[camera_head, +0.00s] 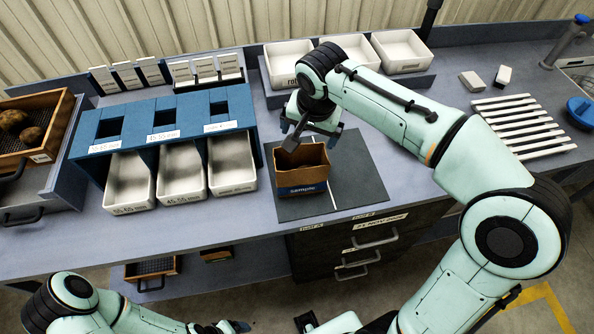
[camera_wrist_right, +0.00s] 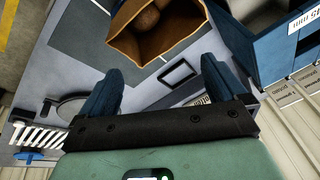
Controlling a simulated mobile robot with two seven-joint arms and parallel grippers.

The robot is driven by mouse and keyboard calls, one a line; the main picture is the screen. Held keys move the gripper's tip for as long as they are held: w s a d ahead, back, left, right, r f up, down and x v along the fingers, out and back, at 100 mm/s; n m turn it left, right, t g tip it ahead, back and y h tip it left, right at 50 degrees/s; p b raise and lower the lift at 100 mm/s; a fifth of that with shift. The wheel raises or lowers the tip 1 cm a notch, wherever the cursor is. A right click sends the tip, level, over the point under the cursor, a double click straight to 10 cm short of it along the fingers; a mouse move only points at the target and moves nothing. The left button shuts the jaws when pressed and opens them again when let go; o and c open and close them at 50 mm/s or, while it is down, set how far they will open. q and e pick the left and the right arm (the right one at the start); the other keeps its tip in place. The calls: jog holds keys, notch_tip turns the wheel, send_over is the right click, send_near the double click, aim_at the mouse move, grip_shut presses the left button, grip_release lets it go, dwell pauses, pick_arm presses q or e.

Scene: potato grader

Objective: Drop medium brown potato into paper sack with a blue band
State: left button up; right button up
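The paper sack (camera_head: 302,176) is brown, with a blue band marked "sample" low on its front. It stands upright and open on the dark mat. In the right wrist view the sack (camera_wrist_right: 175,42) is beyond the fingertips, and a brown potato (camera_wrist_right: 148,17) lies inside it. My right gripper (camera_head: 297,134) is above the sack's back edge. In the wrist view my right gripper (camera_wrist_right: 160,82) has its blue fingers wide apart with nothing between them. My left gripper (camera_head: 234,326) is low at the bottom edge, mostly cut off; its fingers are unclear.
Potatoes (camera_head: 31,135) lie in a wooden crate (camera_head: 62,125) at far left. A blue sizing stand (camera_head: 150,109) with three white trays (camera_head: 181,172) is left of the dark mat (camera_head: 358,167). White bins (camera_head: 403,51) stand behind, and white slats (camera_head: 520,125) lie to the right.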

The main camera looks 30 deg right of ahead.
pick_arm(q)
jog(key=w+r+p, duration=0.2)
jog(key=r, duration=0.1)
pick_arm(e)
jog(key=v, duration=1.3)
jog(key=shift+r, duration=0.2)
pick_arm(q)
jog(key=shift+f, duration=0.1)
